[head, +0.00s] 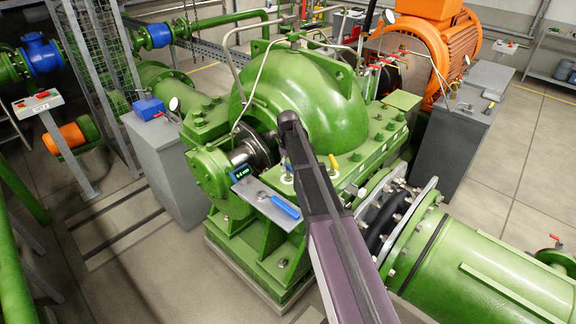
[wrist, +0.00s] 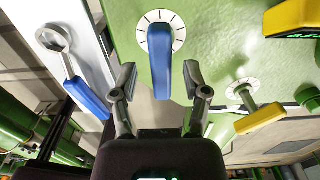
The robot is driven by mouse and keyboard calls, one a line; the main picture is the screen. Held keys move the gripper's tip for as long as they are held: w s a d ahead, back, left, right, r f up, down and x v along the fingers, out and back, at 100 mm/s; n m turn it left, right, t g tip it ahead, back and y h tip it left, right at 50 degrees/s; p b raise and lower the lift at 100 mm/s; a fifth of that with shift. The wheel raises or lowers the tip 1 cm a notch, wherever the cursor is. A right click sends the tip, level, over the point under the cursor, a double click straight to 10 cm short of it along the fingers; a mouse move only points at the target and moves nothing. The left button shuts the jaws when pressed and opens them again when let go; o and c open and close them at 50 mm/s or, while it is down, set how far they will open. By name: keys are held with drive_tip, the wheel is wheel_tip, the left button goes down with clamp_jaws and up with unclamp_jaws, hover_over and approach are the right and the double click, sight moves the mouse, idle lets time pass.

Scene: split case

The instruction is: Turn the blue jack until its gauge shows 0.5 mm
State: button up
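In the wrist view the blue jack (wrist: 162,62) is a blue handle on a round white dial with tick marks, set in a green surface. Its handle points down the picture, toward my gripper. My gripper (wrist: 161,80) is open, with one finger on each side of the handle's lower end and a gap on both sides.
A wrench with a blue handle (wrist: 86,97) lies on a pale tray left of the jack; it also shows in the head view (head: 285,207). A yellow-handled jack (wrist: 260,118) with a dial is at right. Another yellow part (wrist: 292,18) is at upper right.

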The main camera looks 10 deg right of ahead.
drive_tip(key=shift+w+n, duration=0.1)
drive_tip(key=shift+n, duration=0.4)
